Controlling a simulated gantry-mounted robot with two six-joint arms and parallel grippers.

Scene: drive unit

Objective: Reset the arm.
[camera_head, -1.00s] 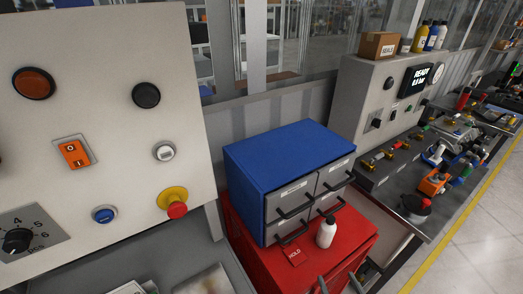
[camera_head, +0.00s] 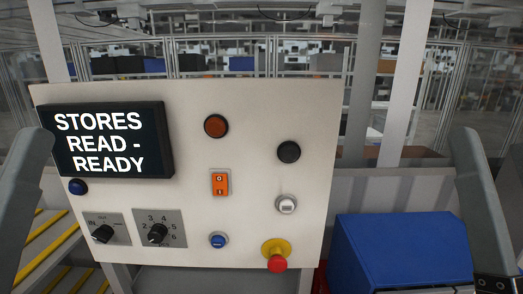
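My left arm (camera_head: 22,205) shows as a grey link along the left edge, in front of the panel's left side. My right arm (camera_head: 482,205) shows as a similar grey link at the right edge, with a dark bolted part at its lower end. Both links stand raised and tilted, roughly mirrored on each side of the view. Neither gripper's fingertips can be seen, so whether they hold anything is hidden.
A pale control panel (camera_head: 250,180) stands ahead with a screen (camera_head: 106,140) reading "STORES READ - READY", knobs, buttons and a red emergency stop (camera_head: 277,262). A blue cabinet (camera_head: 400,250) is at lower right. Yellow-striped steps (camera_head: 50,250) lie at lower left.

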